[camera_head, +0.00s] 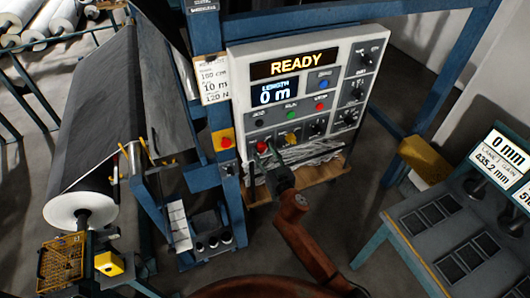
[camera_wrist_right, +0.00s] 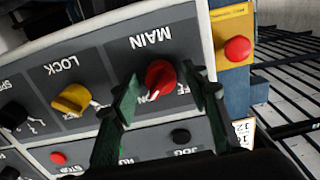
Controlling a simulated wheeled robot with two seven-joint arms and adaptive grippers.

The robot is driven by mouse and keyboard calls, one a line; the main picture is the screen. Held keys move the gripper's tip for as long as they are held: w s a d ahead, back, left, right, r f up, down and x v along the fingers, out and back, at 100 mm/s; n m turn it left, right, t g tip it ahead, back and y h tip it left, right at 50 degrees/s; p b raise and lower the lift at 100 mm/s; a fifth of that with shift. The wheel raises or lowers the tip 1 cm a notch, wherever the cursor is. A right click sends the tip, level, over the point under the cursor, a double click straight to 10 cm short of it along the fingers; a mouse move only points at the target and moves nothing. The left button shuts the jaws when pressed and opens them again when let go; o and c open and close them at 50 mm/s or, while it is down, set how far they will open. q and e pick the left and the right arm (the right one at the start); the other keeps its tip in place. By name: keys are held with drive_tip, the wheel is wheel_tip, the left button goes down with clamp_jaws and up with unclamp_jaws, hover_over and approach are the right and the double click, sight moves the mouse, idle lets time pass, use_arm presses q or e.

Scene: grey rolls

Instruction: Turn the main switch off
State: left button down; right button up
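The red main switch (camera_head: 262,146) is a knob at the lower left of the control panel (camera_head: 240,75). In the right wrist view the same red knob (camera_wrist_right: 161,76) sits under an upside-down MAIN label, its white mark pointing down and slightly left there. My right gripper (camera_head: 268,158) is at the panel's lower edge by the knob. In the wrist view its two green fingers (camera_wrist_right: 163,70) stand either side of the knob, with a gap on each side, so it is open. Part of the lettering beside the knob is hidden by a finger. My left gripper is out of view.
A yellow LOCK knob (camera_wrist_right: 72,100) is close beside the main switch. A red button on a yellow plate (camera_head: 224,140) is on the blue post left of the panel. A large grey roll (camera_head: 95,130) stands at left, a console (camera_head: 440,235) at right.

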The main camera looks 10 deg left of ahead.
drive_tip(key=c, duration=1)
drive_tip(key=n, duration=0.9)
drive_tip(key=shift+d, duration=0.1)
drive_tip(key=n, duration=0.4)
drive_tip(key=shift+n+p, duration=0.3)
drive_tip(key=shift+n, duration=2.1)
